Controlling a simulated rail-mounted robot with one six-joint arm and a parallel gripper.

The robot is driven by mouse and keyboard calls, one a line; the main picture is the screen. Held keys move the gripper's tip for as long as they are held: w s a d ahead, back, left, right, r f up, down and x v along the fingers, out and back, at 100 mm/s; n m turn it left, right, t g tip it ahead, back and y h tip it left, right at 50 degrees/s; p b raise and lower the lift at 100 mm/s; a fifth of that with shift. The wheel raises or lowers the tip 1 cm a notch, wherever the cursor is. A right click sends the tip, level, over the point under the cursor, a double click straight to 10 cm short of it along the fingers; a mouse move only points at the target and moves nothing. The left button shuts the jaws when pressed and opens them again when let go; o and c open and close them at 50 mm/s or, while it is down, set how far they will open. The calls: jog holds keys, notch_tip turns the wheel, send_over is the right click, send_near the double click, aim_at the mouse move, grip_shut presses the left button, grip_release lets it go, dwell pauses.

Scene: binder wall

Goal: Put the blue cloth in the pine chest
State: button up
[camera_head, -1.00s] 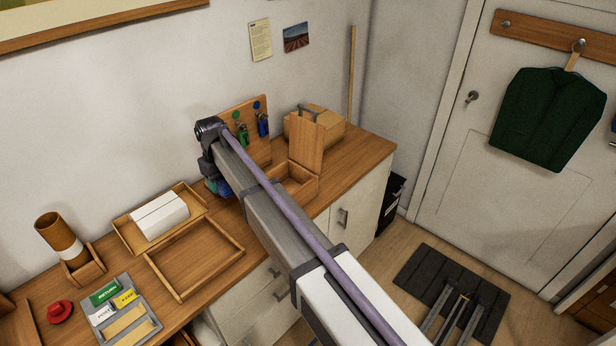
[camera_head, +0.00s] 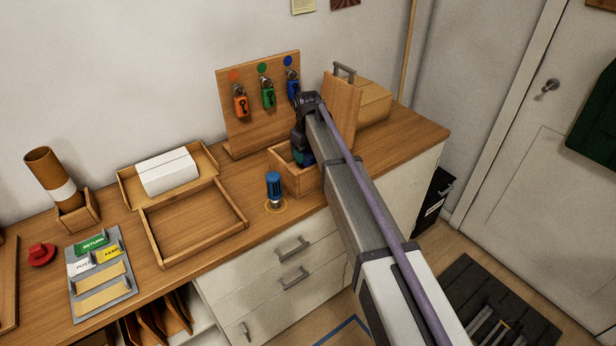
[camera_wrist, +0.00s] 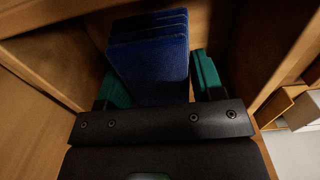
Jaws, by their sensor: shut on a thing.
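The blue cloth (camera_wrist: 150,65) is a folded, layered dark-blue block between the green fingertips of my gripper (camera_wrist: 158,82) in the wrist view. My gripper is shut on it. Wooden walls of the pine chest (camera_wrist: 45,65) surround the cloth on several sides there. In the head view the pine chest (camera_head: 283,179) stands open on the counter, its lid (camera_head: 341,103) raised. My gripper (camera_head: 303,157) is down at the chest's opening. The arm hides part of the chest, and whether the cloth touches its floor cannot be told.
A blue-capped bottle (camera_head: 274,188) stands just left of the chest. A board with padlocks (camera_head: 262,105) rises behind it. An empty wooden tray (camera_head: 193,222) lies further left. A cardboard box (camera_head: 373,101) sits behind the lid.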

notch_tip(320, 180, down, 5)
jog(key=b, duration=0.3)
jog(key=shift+f+b, duration=0.15)
jog(key=shift+b, duration=0.25)
jog(key=shift+r, duration=0.35)
jog(key=shift+f, duration=0.3)
jog(key=o, duration=0.9)
jog(key=shift+r, duration=0.1)
jog(key=shift+c, duration=0.2)
notch_tip(320, 180, up, 13)
jog(key=p, duration=1.2)
jog(key=shift+p, duration=0.4)
jog(key=shift+f, duration=0.3)
